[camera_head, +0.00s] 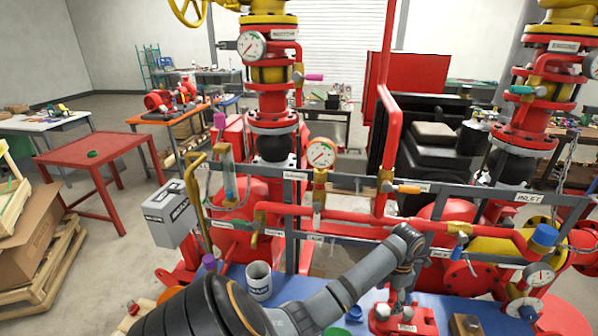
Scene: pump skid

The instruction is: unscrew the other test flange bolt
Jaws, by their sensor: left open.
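My left arm comes in from the bottom left, and its gripper (401,297) points down over a small red fitting with a white label (406,328) on the blue deck. The label is too small to read surely. This fitting looks like the test flange. The fingers are small here and open, close above the fitting. I cannot tell whether they touch or surround a bolt. My right gripper is not in view.
A white mug (259,279) stands on the blue deck (290,284). Red pipes (345,222) and a grey rail with gauges run behind my left gripper. A red table (100,150) stands far left.

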